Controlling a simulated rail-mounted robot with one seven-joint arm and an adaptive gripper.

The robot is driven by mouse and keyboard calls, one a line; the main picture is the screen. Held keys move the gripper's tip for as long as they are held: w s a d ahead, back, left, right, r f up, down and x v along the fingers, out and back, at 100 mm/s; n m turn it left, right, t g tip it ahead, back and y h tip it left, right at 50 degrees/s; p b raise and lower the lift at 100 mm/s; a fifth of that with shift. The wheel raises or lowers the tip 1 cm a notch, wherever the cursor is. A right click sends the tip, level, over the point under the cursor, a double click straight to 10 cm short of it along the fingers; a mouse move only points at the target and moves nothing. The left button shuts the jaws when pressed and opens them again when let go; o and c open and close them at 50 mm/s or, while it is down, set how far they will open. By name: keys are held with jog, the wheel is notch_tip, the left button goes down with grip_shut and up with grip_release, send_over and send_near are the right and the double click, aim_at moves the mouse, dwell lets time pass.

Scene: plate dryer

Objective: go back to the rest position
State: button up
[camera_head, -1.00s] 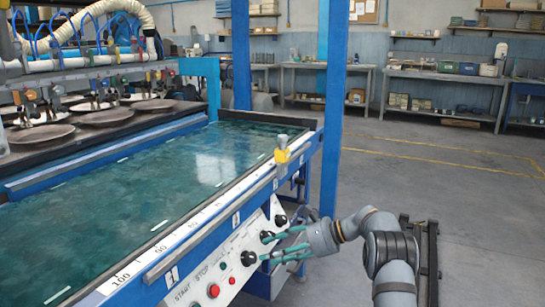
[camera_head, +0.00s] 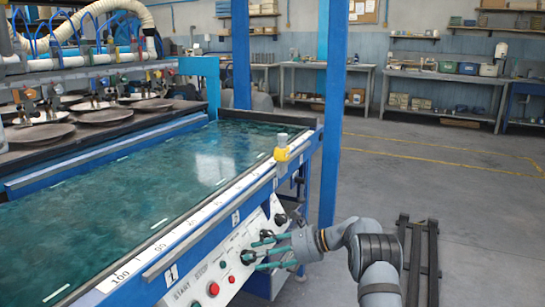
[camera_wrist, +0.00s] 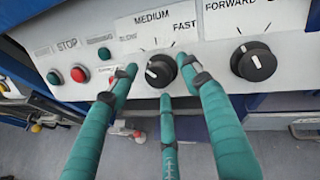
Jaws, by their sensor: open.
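My gripper (camera_head: 262,252) is at the front control panel (camera_head: 228,262) of the plate dryer, with its teal fingers pointing left at the panel. I cannot tell whether any finger touches the knob. A second black knob (camera_wrist: 253,61), under the word FORWARD, is to the right of the fingers. A red button (camera_wrist: 79,74) and a green button (camera_wrist: 54,77) sit to the left, by the word STOP.
The dryer's green bed (camera_head: 150,195) and blue frame fill the left side. A blue post (camera_head: 331,130) stands behind my arm. A dark metal rail (camera_head: 424,262) lies on the floor at right. Open floor (camera_head: 450,195) reaches back to the workbenches (camera_head: 445,90).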

jog(key=shift+s+d+r+m+t+b, duration=0.15)
jog(key=shift+s+d+m+t, duration=0.4)
jog(key=shift+m, duration=2.3)
jog(key=shift+s+d+m+t+b, duration=0.15)
jog(key=shift+m+t, duration=0.75)
jog(key=shift+m, duration=1.9)
jog(key=shift+s+d+r+m+t+b, duration=0.1)
jog(key=shift+s+d+m+t+b, duration=0.45)
jog(key=shift+m, duration=2.3)
